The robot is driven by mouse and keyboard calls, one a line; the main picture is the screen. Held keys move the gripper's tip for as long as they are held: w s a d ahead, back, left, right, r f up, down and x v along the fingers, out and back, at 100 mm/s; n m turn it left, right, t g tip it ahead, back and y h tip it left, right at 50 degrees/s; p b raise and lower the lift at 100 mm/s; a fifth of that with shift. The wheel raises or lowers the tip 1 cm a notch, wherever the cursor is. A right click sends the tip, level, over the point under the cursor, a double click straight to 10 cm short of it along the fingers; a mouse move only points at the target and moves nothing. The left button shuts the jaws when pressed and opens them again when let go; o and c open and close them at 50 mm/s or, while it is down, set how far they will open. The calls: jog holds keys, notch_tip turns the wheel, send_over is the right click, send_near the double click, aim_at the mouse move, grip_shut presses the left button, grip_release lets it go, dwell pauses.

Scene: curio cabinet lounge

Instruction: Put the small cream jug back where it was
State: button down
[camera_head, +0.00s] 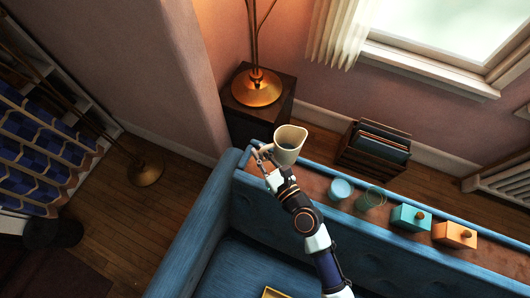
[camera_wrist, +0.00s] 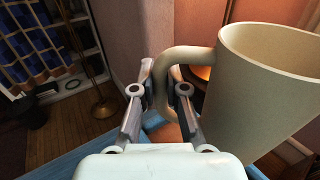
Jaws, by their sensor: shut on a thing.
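The small cream jug (camera_head: 290,145) is held up above the left end of the wooden ledge along the blue sofa's back. My gripper (camera_head: 264,165) is shut on the jug's handle, on the jug's left side. In the wrist view the jug (camera_wrist: 262,90) fills the right side, roughly upright, and its handle passes between the fingers of my gripper (camera_wrist: 160,95). The inside of the jug looks dark in the head view. I cannot tell whether the jug's base touches anything.
On the ledge (camera_head: 313,182), to the right, stand a light blue cup (camera_head: 340,189), a clear green glass (camera_head: 371,198), a teal box (camera_head: 410,218) and an orange box (camera_head: 455,235). A dark side table (camera_head: 283,108) with a brass lamp (camera_head: 257,87) and a wooden rack (camera_head: 375,150) stand behind.

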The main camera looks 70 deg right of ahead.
notch_tip(320, 180, down, 15)
jog(key=b, duration=1.1)
jog(key=shift+r, duration=0.45)
jog(key=shift+f, duration=0.15)
jog(key=c, duration=1.2)
grip_release()
jog(key=shift+s+a, duration=0.1)
jog(key=b+v, duration=0.1)
jog(key=v, duration=1)
jog(key=shift+s+a, duration=0.2)
jog(key=shift+s, duration=0.1)
